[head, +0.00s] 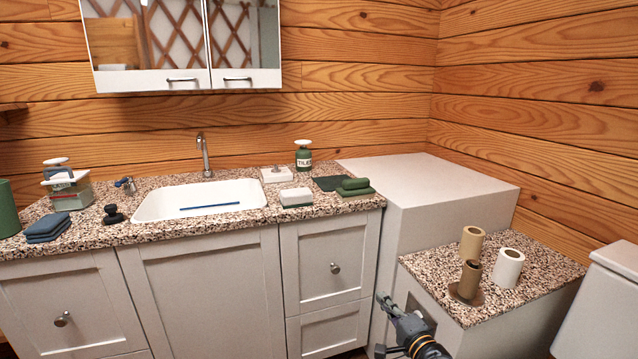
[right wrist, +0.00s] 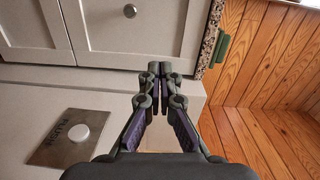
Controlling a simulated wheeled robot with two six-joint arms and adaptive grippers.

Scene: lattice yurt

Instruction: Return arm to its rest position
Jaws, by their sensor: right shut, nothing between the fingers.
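My right gripper (head: 383,299) is low at the bottom of the head view, in front of the pale low cabinet and right of the drawers. Its arm comes in from the bottom edge. In the right wrist view the gripper's fingers (right wrist: 160,68) meet at their tips, with nothing between them. The fingers point toward the white cabinet fronts. My left gripper is not in view.
The vanity counter (head: 250,219) has a sink (head: 168,197) and several small items. A low speckled ledge (head: 535,262) on the right holds cardboard and paper rolls. A white tank (head: 612,300) stands at far right. A metal plate (right wrist: 60,145) is near the gripper.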

